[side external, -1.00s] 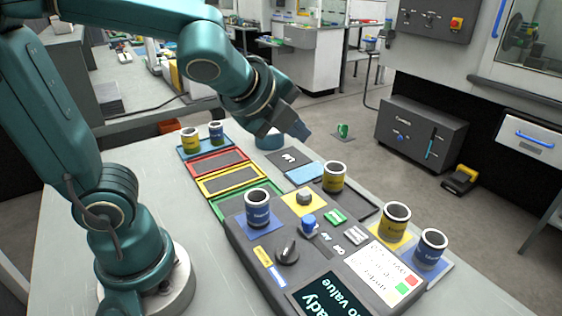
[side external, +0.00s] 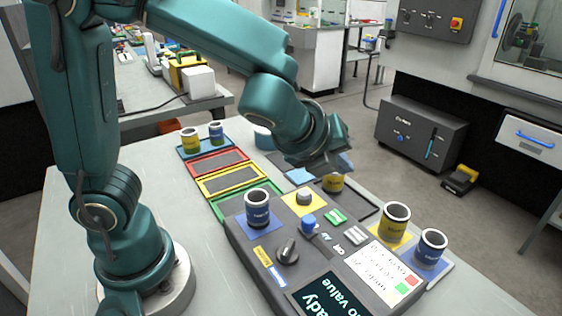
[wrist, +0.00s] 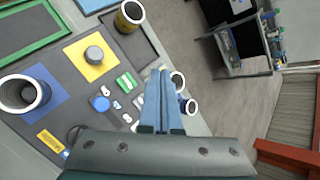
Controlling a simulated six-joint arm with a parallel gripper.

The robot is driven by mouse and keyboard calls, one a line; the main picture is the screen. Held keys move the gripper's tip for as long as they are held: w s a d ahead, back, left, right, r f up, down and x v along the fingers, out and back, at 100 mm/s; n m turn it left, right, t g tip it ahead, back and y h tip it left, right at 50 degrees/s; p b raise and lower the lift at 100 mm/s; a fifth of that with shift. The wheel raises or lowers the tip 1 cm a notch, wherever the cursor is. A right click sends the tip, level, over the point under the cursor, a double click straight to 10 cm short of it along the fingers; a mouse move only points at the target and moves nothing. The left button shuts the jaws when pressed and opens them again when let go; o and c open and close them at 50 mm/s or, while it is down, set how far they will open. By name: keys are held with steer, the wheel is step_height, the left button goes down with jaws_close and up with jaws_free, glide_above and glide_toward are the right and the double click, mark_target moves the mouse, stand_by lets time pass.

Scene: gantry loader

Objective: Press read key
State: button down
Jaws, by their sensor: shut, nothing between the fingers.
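The dark control box (side external: 245,240) carries a green key (side external: 335,216) and a white key (side external: 356,236), with small white markings beside them; I cannot read which is the read key. In the wrist view the green key (wrist: 125,82) and white key (wrist: 138,101) lie just left of my fingers. A blue knob (side external: 308,222), a dark rotary knob (side external: 287,250) and a lit display (side external: 328,296) are on the same box. My gripper (side external: 347,167) is shut and empty, in the air above the back of the box. Its fingertips (wrist: 160,72) point past the keys.
A yellow cup (side external: 333,184) stands partly hidden below my gripper. A yellow cup (side external: 395,220) and a blue cup (side external: 431,248) stand to the right of the keys. Another blue cup (side external: 257,208) stands left. Coloured trays (side external: 231,180) lie behind the box.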

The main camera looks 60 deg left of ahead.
mark_target(333, 220)
steer(key=shift+f, duration=4.15)
steer(key=shift+f, duration=0.1)
steer(key=shift+f, duration=0.3)
steer(key=shift+f, duration=0.4)
steer(key=shift+r, duration=0.85)
steer(key=shift+r, duration=2.5)
